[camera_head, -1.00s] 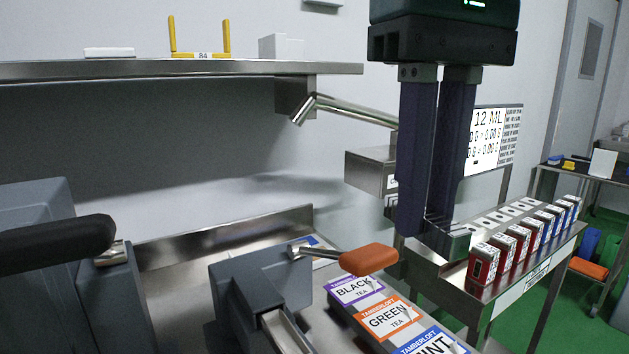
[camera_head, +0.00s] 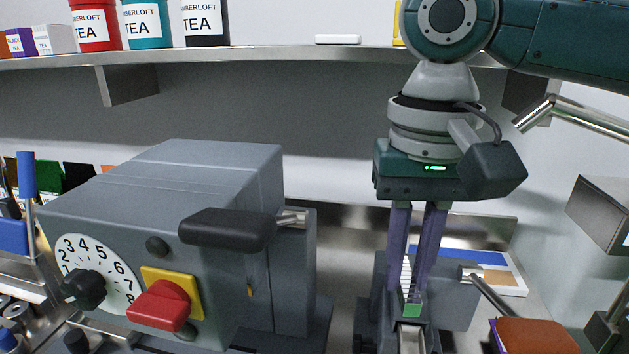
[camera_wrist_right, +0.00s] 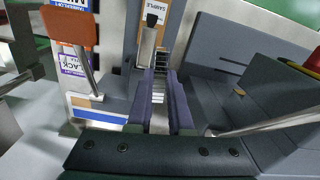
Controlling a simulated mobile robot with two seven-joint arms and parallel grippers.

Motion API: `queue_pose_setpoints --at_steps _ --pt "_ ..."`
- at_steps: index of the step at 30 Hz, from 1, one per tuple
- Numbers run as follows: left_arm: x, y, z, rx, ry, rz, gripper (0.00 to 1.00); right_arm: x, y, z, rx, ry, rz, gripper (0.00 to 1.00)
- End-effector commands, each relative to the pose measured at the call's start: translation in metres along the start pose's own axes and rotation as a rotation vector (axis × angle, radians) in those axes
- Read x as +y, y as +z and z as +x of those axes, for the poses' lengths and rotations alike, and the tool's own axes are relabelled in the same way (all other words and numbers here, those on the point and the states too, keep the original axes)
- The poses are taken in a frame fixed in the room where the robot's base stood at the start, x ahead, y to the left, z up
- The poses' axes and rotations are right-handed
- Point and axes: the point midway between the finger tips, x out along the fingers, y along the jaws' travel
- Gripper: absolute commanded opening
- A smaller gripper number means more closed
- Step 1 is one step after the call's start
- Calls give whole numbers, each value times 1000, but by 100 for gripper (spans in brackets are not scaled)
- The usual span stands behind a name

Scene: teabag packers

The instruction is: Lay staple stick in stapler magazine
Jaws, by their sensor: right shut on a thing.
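My right gripper (camera_head: 411,300) points down with its two dark fingers shut on the pale, ribbed staple stick (camera_head: 406,272). A small green patch shows at the fingertips. The stick also shows between the fingers in the right wrist view (camera_wrist_right: 158,88). The grey stapler (camera_head: 457,306) stands behind and beside the fingers, with its orange lever (camera_head: 536,336) to the right. Its metal magazine channel (camera_head: 411,343) lies just below the fingertips in the head view and is cut off by the frame. I cannot tell whether the stick touches the channel. My left gripper is out of view.
A steel shelf (camera_head: 270,57) with tea tins runs above. A steel box (camera_head: 600,215) is at right.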

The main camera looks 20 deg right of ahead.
Motion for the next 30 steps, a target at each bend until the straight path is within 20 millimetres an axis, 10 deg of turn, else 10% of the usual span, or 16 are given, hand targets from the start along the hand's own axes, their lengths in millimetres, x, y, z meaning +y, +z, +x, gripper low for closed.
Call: queue_pose_setpoints --at_steps 11,30 --pt "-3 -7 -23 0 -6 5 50 28 1 42 0 0 152 0" --pt "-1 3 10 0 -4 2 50 28 1 69 1 -1 153 0"
